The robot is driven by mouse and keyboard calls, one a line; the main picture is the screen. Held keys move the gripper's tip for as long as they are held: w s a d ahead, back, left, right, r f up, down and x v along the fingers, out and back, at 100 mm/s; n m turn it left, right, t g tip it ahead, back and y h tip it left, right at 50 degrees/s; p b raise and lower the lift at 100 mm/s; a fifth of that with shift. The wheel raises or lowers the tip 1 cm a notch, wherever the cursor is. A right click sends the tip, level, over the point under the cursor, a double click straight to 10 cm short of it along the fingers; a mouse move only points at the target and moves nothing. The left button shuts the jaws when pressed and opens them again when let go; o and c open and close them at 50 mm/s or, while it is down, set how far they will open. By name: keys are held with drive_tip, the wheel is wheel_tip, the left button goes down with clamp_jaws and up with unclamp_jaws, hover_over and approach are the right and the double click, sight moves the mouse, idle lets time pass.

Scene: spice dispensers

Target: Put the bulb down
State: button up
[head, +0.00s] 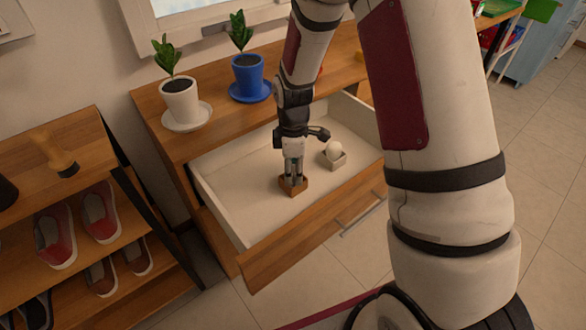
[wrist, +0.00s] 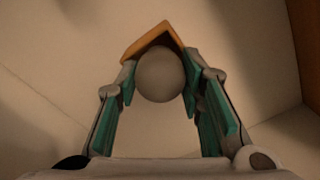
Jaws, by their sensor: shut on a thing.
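My gripper (head: 293,178) points down into the open drawer (head: 315,236). In the wrist view its green-padded fingers (wrist: 159,84) are shut on a round, pale bulb (wrist: 160,72). A small orange-brown box (head: 293,187) is at the fingertips on the drawer floor. Its corner (wrist: 146,44) shows behind the bulb in the wrist view. I cannot tell whether the bulb touches the box floor. In the head view the fingers hide the held bulb. A second white bulb (head: 333,149) sits in a small pale box (head: 332,163) to the right.
The drawer floor is otherwise mostly bare. On the cabinet top (head: 205,128) behind stand a white plant pot (head: 180,104) and a blue plant pot (head: 248,78). A shoe rack (head: 60,150) stands at the left.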

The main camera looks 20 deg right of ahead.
drive_tip(key=o, duration=1.1)
drive_tip(key=shift+r, duration=0.1)
wheel_tip(320, 180, up, 13)
drive_tip(key=p, duration=0.3)
drive_tip(key=shift+f, duration=0.2)
drive_tip(key=s+r+m, duration=0.7)
drive_tip(key=s+r, duration=0.8)
drive_tip(key=s+m, duration=0.2)
drive_tip(key=s, duration=0.3)
drive_tip(key=s+r+m+t, duration=0.1)
drive_tip(key=s+m, duration=0.2)
drive_tip(key=s, duration=0.3)
drive_tip(key=s+m, duration=0.2)
drive_tip(key=s, duration=0.4)
drive_tip(key=shift+s+d+r+m, duration=0.1)
drive_tip(key=shift+s+r+m, duration=0.05)
drive_tip(key=shift+r+m, duration=0.15)
